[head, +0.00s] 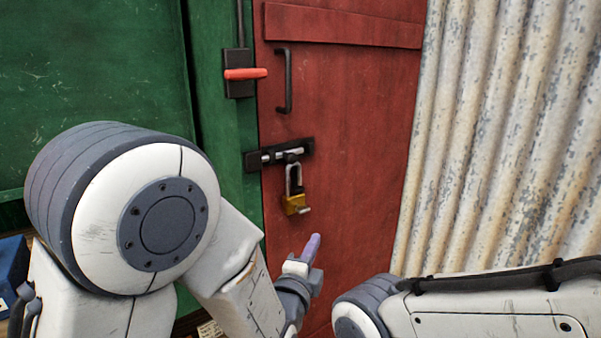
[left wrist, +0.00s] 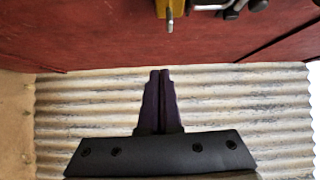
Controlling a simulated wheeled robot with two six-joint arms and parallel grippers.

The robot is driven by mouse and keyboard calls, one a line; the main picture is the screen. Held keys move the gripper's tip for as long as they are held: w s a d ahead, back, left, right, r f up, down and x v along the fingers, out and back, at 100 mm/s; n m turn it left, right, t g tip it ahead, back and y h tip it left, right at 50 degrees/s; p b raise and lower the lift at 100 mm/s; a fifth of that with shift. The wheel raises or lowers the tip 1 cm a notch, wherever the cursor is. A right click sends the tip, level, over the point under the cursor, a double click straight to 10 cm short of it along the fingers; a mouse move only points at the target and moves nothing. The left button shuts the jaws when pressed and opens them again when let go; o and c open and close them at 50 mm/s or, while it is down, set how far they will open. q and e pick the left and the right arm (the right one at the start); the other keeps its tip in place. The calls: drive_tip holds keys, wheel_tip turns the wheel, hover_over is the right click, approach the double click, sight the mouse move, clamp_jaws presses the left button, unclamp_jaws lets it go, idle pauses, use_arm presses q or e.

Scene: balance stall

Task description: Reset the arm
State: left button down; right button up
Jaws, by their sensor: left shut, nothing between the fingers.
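My left gripper (head: 311,247) is low in front of the red door (head: 350,130), below the padlock. In the left wrist view its two dark fingers (left wrist: 160,75) are pressed together with nothing between them. A brass padlock (head: 295,204) hangs by its shackle from the sliding bolt (head: 285,155) on the red door, with a small metal piece sticking out of its body. The padlock body also shows at the top of the left wrist view (left wrist: 171,9), apart from the fingers. At lower right in the head view is part of my right arm; its gripper is out of the picture.
A red lever handle (head: 245,73) on a black plate sits on the green frame (head: 215,110) left of the door. A black pull handle (head: 284,82) is on the door. Corrugated metal sheeting (head: 500,130) stands at right. A blue box (head: 12,268) is at lower left.

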use_arm(q)
drive_tip(key=s+d+f+n+g, duration=0.2)
drive_tip(key=s+f+n+g, duration=0.55)
drive_tip(key=s+g, duration=0.3)
drive_tip(key=s+a+n+g+y, duration=0.2)
drive_tip(key=s+a+n+g, duration=0.15)
drive_tip(key=s, duration=0.55)
drive_tip(key=s+a+n+g+y, duration=0.25)
drive_tip(key=s+a, duration=0.25)
drive_tip(key=s, duration=0.3)
wheel_tip(320, 180, up, 19)
drive_tip(key=s+p, duration=0.1)
drive_tip(key=p, duration=1.8)
drive_tip(key=shift+s+a+p, duration=0.15)
drive_tip(key=shift+a+p, duration=0.15)
drive_tip(key=shift+a, duration=0.05)
drive_tip(key=shift+f+n+g, duration=0.15)
drive_tip(key=shift+n+g, duration=0.1)
